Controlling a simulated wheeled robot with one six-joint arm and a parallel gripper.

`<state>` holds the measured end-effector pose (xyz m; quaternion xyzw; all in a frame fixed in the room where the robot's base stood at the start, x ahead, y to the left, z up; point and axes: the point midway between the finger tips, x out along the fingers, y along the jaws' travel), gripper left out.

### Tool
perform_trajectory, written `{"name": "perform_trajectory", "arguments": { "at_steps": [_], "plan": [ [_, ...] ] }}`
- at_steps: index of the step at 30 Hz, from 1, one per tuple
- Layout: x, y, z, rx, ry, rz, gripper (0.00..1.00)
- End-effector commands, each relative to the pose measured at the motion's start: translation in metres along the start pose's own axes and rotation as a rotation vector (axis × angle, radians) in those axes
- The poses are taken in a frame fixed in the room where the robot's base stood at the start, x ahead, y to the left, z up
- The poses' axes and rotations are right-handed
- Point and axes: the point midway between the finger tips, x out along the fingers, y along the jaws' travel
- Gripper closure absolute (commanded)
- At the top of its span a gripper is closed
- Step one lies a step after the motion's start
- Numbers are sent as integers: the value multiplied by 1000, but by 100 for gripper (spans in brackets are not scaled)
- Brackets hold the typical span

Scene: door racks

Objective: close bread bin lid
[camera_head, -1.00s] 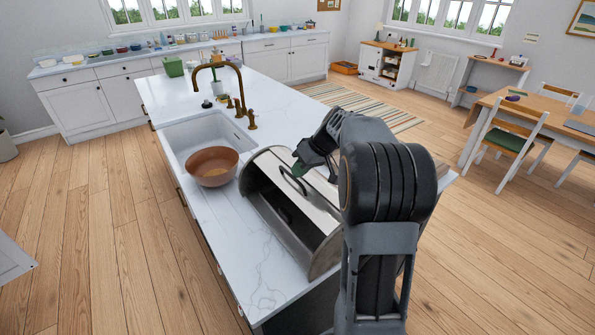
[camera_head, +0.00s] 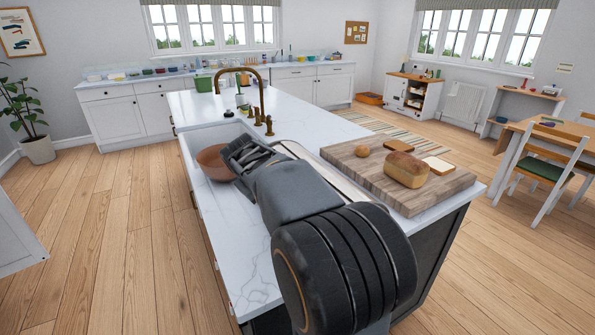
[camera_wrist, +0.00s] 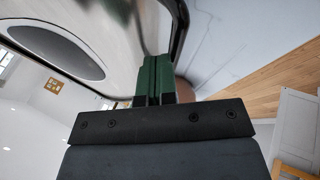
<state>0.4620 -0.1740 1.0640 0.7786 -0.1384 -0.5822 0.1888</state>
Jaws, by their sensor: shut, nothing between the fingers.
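The bread bin (camera_head: 325,180) stands on the island counter. In the head view my arm covers nearly all of it, and only a thin strip shows beside the cutting board. Its lid position cannot be told from there. In the wrist view a shiny metal surface (camera_wrist: 115,30), likely the bin's, fills the upper left, with a dark-rimmed grey oval on the left and a dark curved edge on the right. My gripper (camera_wrist: 153,62) has its green fingers together and empty, close against this metal. Whether they touch it is unclear. In the head view the fingertips are hidden.
A brown bowl (camera_head: 213,163) sits at the sink, left of my gripper. A wooden cutting board (camera_head: 440,199) with a loaf (camera_head: 406,170), slices and a roll lies right of my arm. A brass tap (camera_head: 262,95) rises behind. The front left counter is clear.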

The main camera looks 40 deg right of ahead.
Motion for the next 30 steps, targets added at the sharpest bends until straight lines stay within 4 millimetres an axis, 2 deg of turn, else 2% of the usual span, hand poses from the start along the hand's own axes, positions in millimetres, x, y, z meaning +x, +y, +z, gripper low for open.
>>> {"name": "perform_trajectory", "arguments": {
  "at_steps": [1,3,12,30],
  "plan": [
    [12,-12,2,-21,-7,35,100],
    [16,-20,2,-41,-17,86,100],
    [33,-42,4,-50,-25,118,100],
    [46,-55,8,-51,-33,111,100]
  ]
}}
